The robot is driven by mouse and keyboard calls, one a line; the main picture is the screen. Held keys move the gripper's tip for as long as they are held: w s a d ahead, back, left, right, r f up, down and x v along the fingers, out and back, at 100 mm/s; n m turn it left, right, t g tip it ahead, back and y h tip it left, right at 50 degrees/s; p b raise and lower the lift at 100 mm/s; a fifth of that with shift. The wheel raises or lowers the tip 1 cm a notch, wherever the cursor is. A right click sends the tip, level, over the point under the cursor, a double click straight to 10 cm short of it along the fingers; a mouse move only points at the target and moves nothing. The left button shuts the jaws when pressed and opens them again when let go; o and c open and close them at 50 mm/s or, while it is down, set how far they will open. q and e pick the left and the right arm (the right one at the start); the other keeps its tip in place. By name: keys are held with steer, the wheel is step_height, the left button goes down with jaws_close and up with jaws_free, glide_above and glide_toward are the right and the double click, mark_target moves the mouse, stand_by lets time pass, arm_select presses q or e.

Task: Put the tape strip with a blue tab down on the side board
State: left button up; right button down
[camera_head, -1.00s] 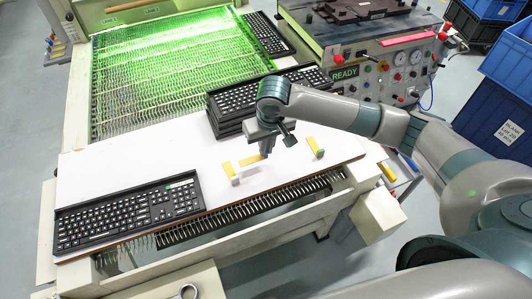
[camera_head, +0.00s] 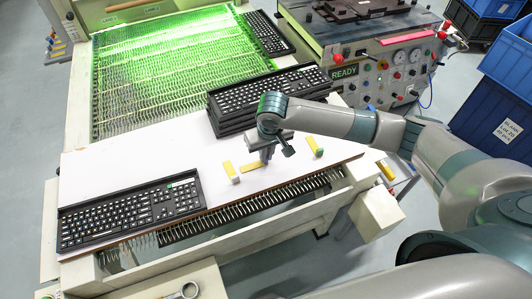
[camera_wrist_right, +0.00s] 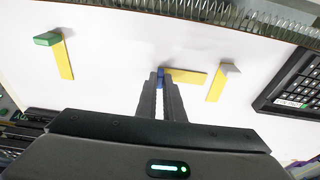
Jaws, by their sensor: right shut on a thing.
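My right gripper (camera_head: 265,158) is shut on the blue tab (camera_wrist_right: 160,76) of a yellow tape strip (camera_wrist_right: 190,76). The strip also shows in the head view (camera_head: 249,167), low over the white side board (camera_head: 130,160); I cannot tell whether it touches the board. It lies crosswise between two other yellow strips: one with a grey tab (camera_wrist_right: 215,85) and one with a green tab (camera_wrist_right: 64,60). Both of these lie on the board. My left gripper is not in view.
A black keyboard (camera_head: 130,213) lies on the board's left end. A stack of keyboards (camera_head: 230,115) stands behind my right gripper. A metal spring-like row (camera_head: 250,207) runs below the board's front edge. The board's middle is mostly bare.

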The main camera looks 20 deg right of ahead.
steer(key=shift+f, duration=0.1)
steer(key=c, duration=1.9)
jaws_free()
steer(key=shift+o, duration=0.2)
step_height(320, 180, up, 12)
steer(key=s+b, duration=0.2)
steer(key=shift+s, duration=0.1)
